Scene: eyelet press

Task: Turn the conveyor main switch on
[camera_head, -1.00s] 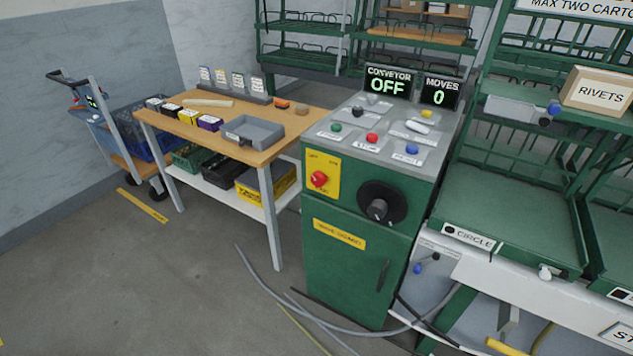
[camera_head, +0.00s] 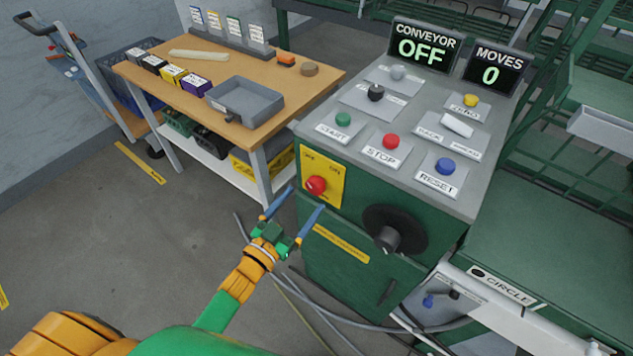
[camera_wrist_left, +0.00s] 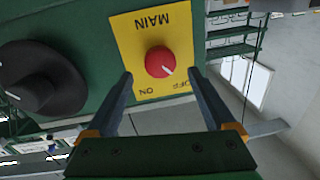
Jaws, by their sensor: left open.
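The conveyor main switch is a red knob (camera_head: 316,185) on a yellow plate (camera_head: 336,186) on the green cabinet's front. In the left wrist view the knob (camera_wrist_left: 159,62) appears upside down with the words MAIN, ON and OFF on its plate; its white mark points toward OFF. My left gripper (camera_head: 307,198) is open in front of the plate. In the wrist view its fingers (camera_wrist_left: 161,73) stand on either side of the knob, with visible gaps and nothing held. The conveyor display (camera_head: 422,47) reads OFF. My right gripper is not in view.
A large black dial (camera_head: 394,230) sticks out beside the switch. Buttons, including a red STOP (camera_head: 390,141), cover the sloped top. A wooden table (camera_head: 225,110) stands left of the cabinet, and cables (camera_head: 320,326) lie on the floor.

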